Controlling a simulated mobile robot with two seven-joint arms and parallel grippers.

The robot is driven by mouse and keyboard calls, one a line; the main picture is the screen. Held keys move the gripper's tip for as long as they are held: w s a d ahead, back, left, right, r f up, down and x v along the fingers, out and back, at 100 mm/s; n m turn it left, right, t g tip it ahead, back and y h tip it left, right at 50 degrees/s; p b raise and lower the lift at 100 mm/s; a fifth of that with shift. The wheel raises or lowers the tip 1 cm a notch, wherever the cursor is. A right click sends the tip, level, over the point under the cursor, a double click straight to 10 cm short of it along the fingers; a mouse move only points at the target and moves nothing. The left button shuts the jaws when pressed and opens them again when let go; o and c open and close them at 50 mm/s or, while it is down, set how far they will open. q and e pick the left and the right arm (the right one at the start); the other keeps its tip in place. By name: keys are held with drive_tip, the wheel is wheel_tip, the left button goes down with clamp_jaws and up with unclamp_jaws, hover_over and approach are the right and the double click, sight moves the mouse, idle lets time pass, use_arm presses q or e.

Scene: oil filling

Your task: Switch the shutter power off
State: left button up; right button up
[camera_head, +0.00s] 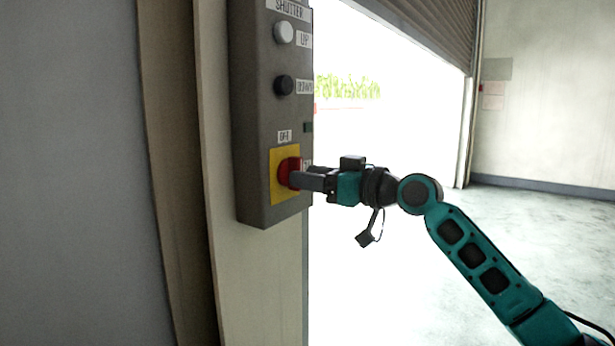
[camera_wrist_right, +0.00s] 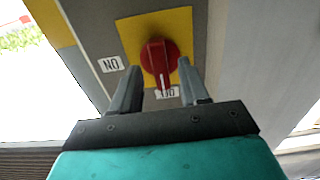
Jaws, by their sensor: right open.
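The grey shutter control box (camera_head: 258,100) is fixed to a post left of centre in the head view. Its red rotary knob (camera_head: 286,172) sits on a yellow plate (camera_head: 277,194), below an OFF label (camera_head: 284,136). My right gripper (camera_head: 298,179) is at the knob and partly hides it. In the right wrist view, which is upside down, the open fingers (camera_wrist_right: 158,66) stand either side of the red knob (camera_wrist_right: 158,50). The knob's white mark points down to the partly hidden OFF label (camera_wrist_right: 168,93), away from the ON label (camera_wrist_right: 111,64). My left gripper is out of view.
A white UP button (camera_head: 284,32) and a black DOWN button (camera_head: 284,85) are higher on the box. The slatted shutter (camera_head: 430,25) is raised over a bright doorway. A grey wall surface (camera_head: 70,180) fills the left; floor at right is clear.

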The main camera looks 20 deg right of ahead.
drive_tip(key=v, duration=1.1)
drive_tip(key=shift+s+d+b, duration=0.25)
drive_tip(key=shift+s+b, duration=0.05)
drive_tip(key=shift+b, duration=0.15)
